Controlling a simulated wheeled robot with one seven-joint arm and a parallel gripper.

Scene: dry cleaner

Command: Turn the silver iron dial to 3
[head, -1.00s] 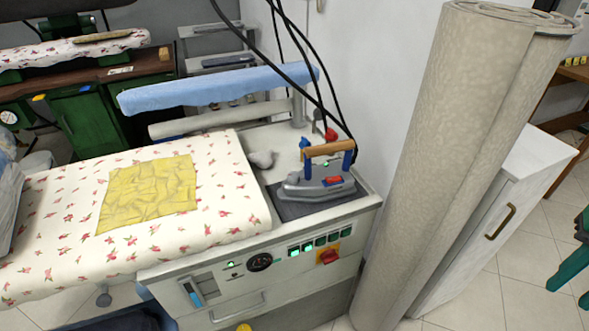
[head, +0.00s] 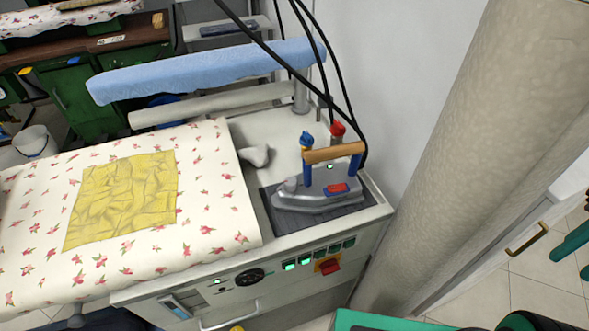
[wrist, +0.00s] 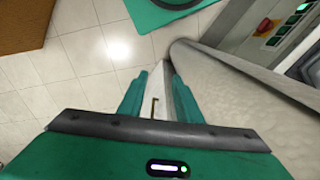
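The silver iron (head: 316,201), with a wooden handle (head: 334,152), rests on a dark pad (head: 350,220) on the ironing station. A red part (head: 337,188) sits on its side; I cannot tell a dial or its numbers at this size. The station's front panel has a black round dial or gauge (head: 250,277) and a red knob (head: 329,266) on a yellow plate. The knob also shows in the wrist view (wrist: 266,27). My gripper (wrist: 157,82) is open and empty, over the floor beside the station and away from the iron.
A large beige roll (head: 475,130) stands right of the station; it also fills the right of the wrist view (wrist: 245,85). A white cabinet (head: 490,255) is behind it. Black cables (head: 325,60) hang over the iron. A yellow cloth (head: 125,195) lies on the floral board (head: 215,215).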

